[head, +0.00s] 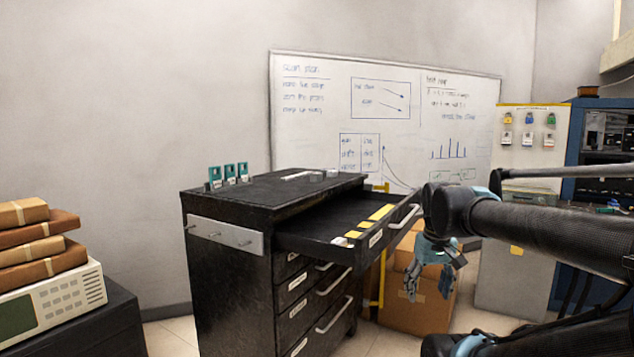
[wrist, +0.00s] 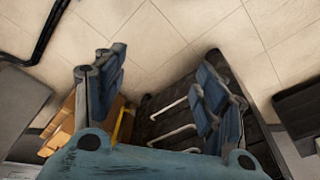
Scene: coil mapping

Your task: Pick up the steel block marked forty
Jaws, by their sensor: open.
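A small grey block (head: 333,172) sits on top of the black drawer cabinet (head: 225,200), near its back right. A flat light piece (head: 299,175) lies left of it. A small pale piece (head: 340,241) is at the front left of the open top drawer (head: 300,240). No marking is readable, so I cannot tell which, if any, is the block marked forty. My gripper (head: 430,286) is open and empty, pointing down right of the drawer and below its level. In the wrist view its fingers (wrist: 160,85) are spread above the floor.
Yellow strips (head: 380,212) lie in the drawer. Three teal-framed cards (head: 229,172) stand on the cabinet's back left. Cardboard boxes (head: 400,305) stand behind my gripper. Brown parcels (head: 35,240) are stacked at left. The cabinet's handles (wrist: 172,136) show in the wrist view.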

